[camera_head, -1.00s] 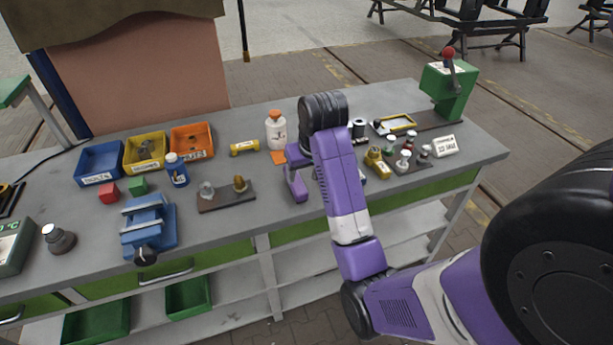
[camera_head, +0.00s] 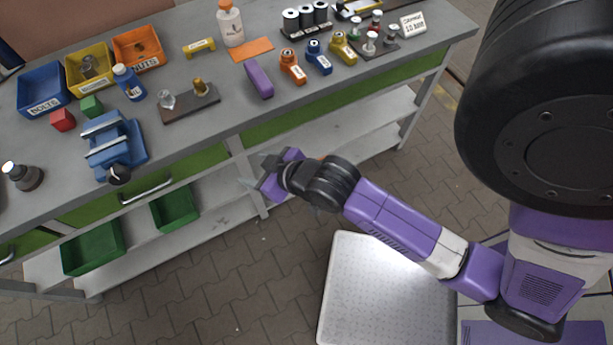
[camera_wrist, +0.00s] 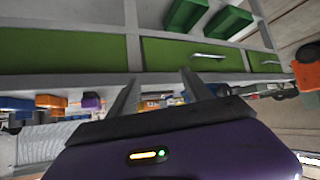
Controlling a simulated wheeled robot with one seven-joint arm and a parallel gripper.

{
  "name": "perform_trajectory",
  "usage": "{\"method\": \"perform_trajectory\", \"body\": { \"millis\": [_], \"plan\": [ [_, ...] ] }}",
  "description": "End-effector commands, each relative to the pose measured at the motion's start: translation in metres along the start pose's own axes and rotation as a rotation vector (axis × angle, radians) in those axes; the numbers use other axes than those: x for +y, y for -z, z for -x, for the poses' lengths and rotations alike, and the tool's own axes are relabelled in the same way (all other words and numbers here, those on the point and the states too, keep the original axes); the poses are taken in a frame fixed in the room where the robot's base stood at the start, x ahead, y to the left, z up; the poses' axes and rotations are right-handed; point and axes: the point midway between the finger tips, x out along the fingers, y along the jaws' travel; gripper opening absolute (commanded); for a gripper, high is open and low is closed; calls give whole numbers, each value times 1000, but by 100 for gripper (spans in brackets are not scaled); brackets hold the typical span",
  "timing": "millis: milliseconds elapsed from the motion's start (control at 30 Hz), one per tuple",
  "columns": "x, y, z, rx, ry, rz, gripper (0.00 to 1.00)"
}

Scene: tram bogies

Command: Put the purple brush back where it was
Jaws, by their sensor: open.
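The purple brush (camera_head: 259,80) lies on the grey workbench near its front edge, left of an orange clamp-like tool (camera_head: 292,67) and in front of a flat orange sheet (camera_head: 250,49). Its bristles cannot be made out. My gripper (camera_head: 254,174) is open and empty, in front of the bench and well apart from the brush. In the wrist view, the two fingers (camera_wrist: 159,88) stand apart with nothing between them. A small purple thing, likely the brush (camera_wrist: 92,101), shows left of them, in a picture that appears upside down.
A blue tool (camera_head: 318,62) and a yellow one (camera_head: 342,50) stand right. A white bottle (camera_head: 231,24) is behind. Green bins (camera_head: 174,208) sit on the shelf below.

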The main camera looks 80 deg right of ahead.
Motion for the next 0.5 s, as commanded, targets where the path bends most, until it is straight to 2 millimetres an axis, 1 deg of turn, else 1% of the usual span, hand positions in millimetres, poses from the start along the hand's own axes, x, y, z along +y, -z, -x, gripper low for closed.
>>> {"method": "perform_trajectory", "body": {
  "millis": [33, 167, 200, 267, 300, 400, 500],
  "plan": [
    [-13, -12, 17, 25, 33, 24, 58],
    [-36, -23, 61, 120, 110, 68, 58],
    [-42, -25, 76, 149, 134, 79, 58],
    [-50, -27, 99, 192, 171, 94, 58],
    [-54, -27, 115, 221, 195, 102, 58],
    [-62, -25, 154, 287, 253, 117, 58],
    [-65, -21, 186, 342, 299, 125, 58]
  ]
}}
